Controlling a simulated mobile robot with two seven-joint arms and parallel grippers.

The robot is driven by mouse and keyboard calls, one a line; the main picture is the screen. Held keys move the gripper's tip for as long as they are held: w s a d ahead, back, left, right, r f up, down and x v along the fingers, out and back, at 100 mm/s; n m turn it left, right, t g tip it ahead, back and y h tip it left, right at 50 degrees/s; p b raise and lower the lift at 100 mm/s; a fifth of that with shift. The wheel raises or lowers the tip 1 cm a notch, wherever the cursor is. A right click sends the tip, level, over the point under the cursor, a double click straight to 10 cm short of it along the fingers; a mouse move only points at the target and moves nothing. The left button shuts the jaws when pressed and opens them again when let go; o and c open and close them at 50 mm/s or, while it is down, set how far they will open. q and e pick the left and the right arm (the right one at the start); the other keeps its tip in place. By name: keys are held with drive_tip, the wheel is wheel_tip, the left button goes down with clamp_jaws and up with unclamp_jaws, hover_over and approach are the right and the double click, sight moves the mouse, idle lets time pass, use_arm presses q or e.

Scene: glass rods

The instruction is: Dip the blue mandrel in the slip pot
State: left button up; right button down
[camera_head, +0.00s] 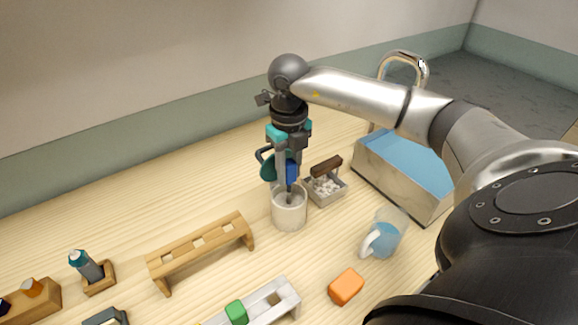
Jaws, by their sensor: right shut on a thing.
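The slip pot (289,214) is a pale round pot in the middle of the wooden table. My right gripper (287,182) points down right above it and is shut on the blue mandrel (291,172). Only part of the mandrel's blue body shows between the fingers. Its lower end is at the pot's mouth, and I cannot tell how deep it reaches inside. My left gripper is not in view.
A wooden rack (200,252) stands left of the pot. A grey rack (270,304) with a green piece (236,312), an orange block (346,287) and a glass mug (385,234) are in front. A small tray (326,188) and a blue-topped basin (400,160) are right.

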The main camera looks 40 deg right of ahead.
drive_tip(key=shift+r+p, duration=2.25)
drive_tip(key=shift+r, duration=0.95)
wheel_tip(320, 180, up, 5)
drive_tip(key=p, duration=0.4)
drive_tip(key=shift+r, duration=0.1)
